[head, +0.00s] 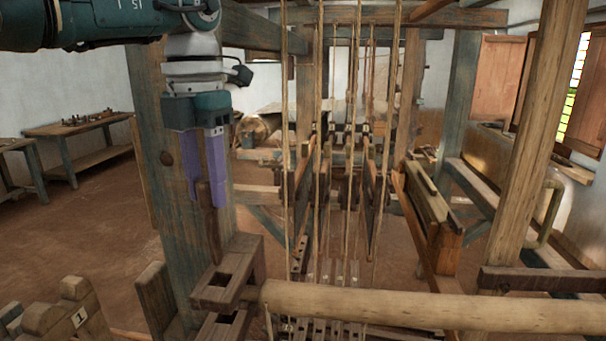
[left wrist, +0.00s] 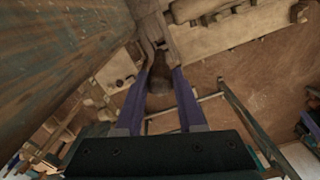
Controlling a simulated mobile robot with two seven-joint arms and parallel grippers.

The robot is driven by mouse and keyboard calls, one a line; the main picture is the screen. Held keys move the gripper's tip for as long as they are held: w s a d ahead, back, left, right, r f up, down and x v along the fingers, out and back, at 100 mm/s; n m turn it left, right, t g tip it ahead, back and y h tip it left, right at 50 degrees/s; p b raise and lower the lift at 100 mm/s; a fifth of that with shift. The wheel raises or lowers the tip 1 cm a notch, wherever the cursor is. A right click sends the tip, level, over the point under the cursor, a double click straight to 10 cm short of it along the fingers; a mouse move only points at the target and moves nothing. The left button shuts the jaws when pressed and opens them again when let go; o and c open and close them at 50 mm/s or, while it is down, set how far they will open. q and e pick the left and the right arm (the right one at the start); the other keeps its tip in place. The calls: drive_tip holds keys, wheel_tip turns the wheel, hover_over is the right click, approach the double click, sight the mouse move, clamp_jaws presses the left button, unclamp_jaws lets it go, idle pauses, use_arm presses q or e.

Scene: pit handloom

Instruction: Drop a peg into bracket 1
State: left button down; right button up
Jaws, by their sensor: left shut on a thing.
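My left gripper (head: 208,192) points down from the upper left, its purple fingers shut on a dark wooden peg (head: 207,212). The peg hangs upright, with its lower end just above or behind a brown wooden bracket (head: 250,262) in the picture. The bracket has square openings and stands beside the thick post; I cannot tell the depth gap. In the left wrist view the peg (left wrist: 160,82) shows dark between the fingers. A plate marked "1" (head: 80,318) is on a notched wooden piece at the lower left. My right gripper is not in view.
A blue-worn post (head: 180,225) stands close behind the gripper. A thick round beam (head: 420,306) crosses the front right. Cords (head: 319,120) hang over the loom's middle. A side table (head: 75,127) stands far left, with open floor before it.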

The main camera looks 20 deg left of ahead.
sight(218, 263)
use_arm(q)
drive_tip(key=shift+f+b, duration=4.7)
drive_tip(key=shift+f, duration=1.45)
drive_tip(key=shift+c, duration=2.2)
unclamp_jaws()
wheel_tip(218, 263, up, 9)
drive_tip(key=b, duration=0.3)
drive_tip(key=shift+w, duration=0.1)
drive_tip(key=shift+r, duration=0.55)
